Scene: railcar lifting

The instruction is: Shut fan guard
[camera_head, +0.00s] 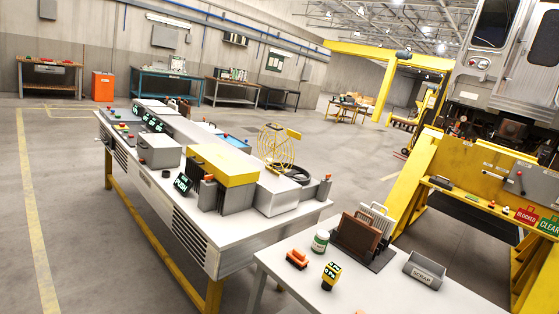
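The fan guard (274,147) is a yellow wire cage near the far right end of the long grey bench unit. It stands raised on edge, with a yellow tab (293,134) at its upper right. A dark round fan opening (294,174) lies just right of and below it, uncovered on top of the unit. The guard looks open. Its hinge is too small to make out. My gripper does not show in this view, so whether it is open or shut is not visible.
A yellow-lidded grey box (222,165) and a grey post with an orange top (324,188) stand near the fan. Floor at left is clear.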

